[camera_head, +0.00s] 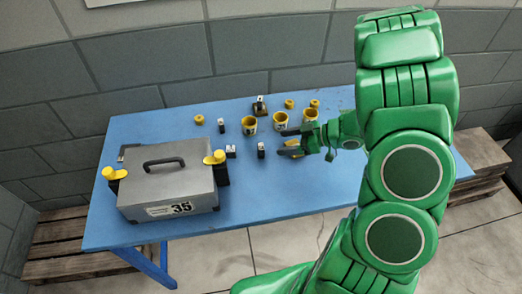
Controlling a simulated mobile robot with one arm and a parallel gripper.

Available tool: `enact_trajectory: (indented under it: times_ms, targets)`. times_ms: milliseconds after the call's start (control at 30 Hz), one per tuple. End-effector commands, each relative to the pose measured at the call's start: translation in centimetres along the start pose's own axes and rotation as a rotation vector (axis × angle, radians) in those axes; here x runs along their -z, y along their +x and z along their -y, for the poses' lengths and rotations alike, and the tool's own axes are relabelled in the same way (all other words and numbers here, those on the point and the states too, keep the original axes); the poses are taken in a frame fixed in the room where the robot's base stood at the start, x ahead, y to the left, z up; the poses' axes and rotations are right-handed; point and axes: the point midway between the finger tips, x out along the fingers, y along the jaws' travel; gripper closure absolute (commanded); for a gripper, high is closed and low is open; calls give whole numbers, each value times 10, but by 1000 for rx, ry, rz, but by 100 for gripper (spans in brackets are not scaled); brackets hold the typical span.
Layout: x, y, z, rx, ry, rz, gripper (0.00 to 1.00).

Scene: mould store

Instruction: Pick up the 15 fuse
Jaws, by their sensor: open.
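Several small black-and-white blocks that look like fuses are on the blue table (130,135). One fuse-like block (261,150) stands just left of my gripper's fingertips. Another (230,152) lies farther left, and a third (222,127) stands behind that one. One more (259,102) is at the back on a small dark base. Their markings are too small to read, so I cannot tell which is the 15 fuse. My gripper (281,142) is open, its fingers pointing left, low over the table. A yellow item (293,148) shows by the fingers, partly hidden.
A grey case (165,187) marked 35, with a dark handle and yellow-topped side pieces, fills the table's left. Yellow cups (249,125) (280,121) stand behind my gripper, with small yellow pieces (199,119) (289,103) around them. The front middle of the table is clear.

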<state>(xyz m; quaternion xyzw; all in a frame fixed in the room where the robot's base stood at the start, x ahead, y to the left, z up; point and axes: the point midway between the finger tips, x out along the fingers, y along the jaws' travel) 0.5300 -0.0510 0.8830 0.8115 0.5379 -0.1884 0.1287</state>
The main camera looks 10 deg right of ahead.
Motion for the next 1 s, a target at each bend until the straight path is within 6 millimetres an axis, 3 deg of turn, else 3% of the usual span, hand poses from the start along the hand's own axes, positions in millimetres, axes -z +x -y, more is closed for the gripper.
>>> enact_trajectory:
  times_ms: [567, 1000]
  targets:
    - [2, 30, 4, 9, 3, -14, 27]
    - [1, 71, 9, 10, 3, -10, 27]
